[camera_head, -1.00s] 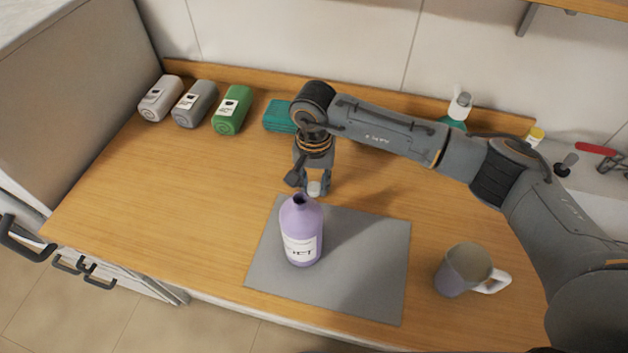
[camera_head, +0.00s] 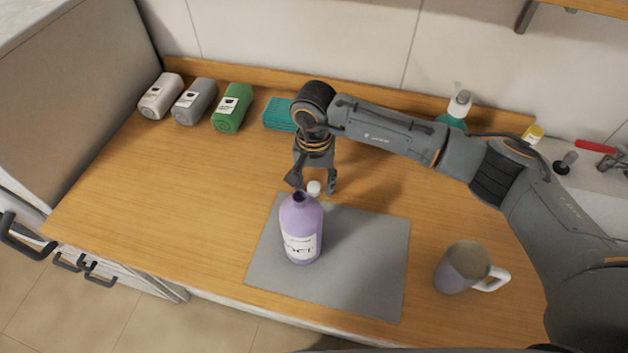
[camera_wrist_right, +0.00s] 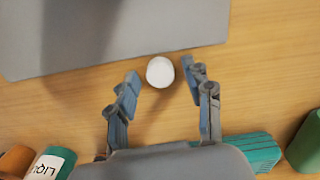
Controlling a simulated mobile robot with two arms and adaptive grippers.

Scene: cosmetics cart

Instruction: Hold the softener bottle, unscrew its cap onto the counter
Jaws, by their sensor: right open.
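The purple softener bottle (camera_head: 301,232) stands upright on the grey mat (camera_head: 365,262), its dark neck open with no cap on it. The white cap (camera_head: 314,187) rests on the wooden counter just behind the mat's back edge. In the right wrist view the cap (camera_wrist_right: 160,72) lies near the mat's edge, between and slightly beyond my fingertips. My right gripper (camera_head: 316,187) is open around the cap and points down behind the bottle; its spread fingers also show in the right wrist view (camera_wrist_right: 163,80), apart from the cap. My left gripper is not in view.
A mug (camera_head: 464,268) stands right of the mat. Grey and green rolled packs (camera_head: 232,108) lie at the back left, near a teal folded cloth (camera_head: 280,114). A white-topped bottle (camera_head: 459,108) stands at the back. The counter's left part is clear.

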